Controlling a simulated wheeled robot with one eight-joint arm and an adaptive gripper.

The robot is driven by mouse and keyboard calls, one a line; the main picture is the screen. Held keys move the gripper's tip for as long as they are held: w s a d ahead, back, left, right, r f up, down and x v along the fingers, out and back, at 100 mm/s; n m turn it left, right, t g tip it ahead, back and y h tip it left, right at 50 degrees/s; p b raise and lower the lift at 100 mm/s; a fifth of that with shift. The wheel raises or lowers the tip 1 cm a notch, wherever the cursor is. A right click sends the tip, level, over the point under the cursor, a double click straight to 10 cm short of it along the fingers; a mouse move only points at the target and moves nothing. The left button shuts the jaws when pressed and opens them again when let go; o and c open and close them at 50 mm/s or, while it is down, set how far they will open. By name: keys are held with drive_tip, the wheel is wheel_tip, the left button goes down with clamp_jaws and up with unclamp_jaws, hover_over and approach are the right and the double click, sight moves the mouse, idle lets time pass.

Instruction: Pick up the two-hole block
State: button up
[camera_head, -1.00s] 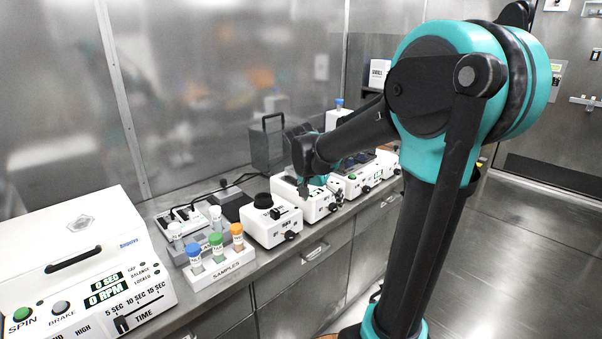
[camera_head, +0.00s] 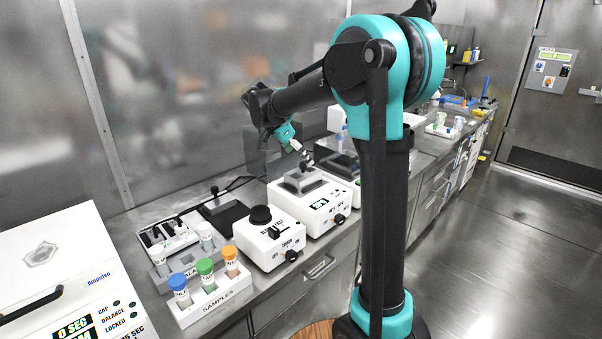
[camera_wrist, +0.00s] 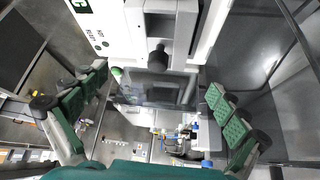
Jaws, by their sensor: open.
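A grey block (camera_head: 304,181) sits on top of a white machine (camera_head: 322,207) with a display and a black knob. I cannot make out holes in it, so I cannot tell if it is the two-hole block. My gripper (camera_head: 303,153) is above and slightly behind this block, apart from it. In the wrist view my gripper (camera_wrist: 157,82) is open, its green-padded fingers spread wide with nothing held. A grey part (camera_wrist: 172,12) of a white machine and a dark knob-like piece show at the top there.
A white sample rack (camera_head: 215,297) with blue, green and orange capped tubes stands at the front left. A white machine with a black round top (camera_head: 270,238) stands between it and the display machine. More equipment lines the bench to the right. The floor at right is clear.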

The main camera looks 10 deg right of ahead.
sight(307, 170)
drive_tip(key=shift+w+d+f, duration=0.15)
drive_tip(key=shift+w+f, duration=0.05)
drive_tip(key=shift+f, duration=0.05)
drive_tip(key=shift+a+x, duration=0.1)
drive_tip(key=shift+x, duration=1.6)
drive_tip(key=shift+a+x, duration=0.15)
drive_tip(key=shift+x, duration=1.55)
drive_tip(key=shift+s+f, duration=0.2)
drive_tip(key=shift+s, duration=0.05)
drive_tip(key=c, duration=1.9)
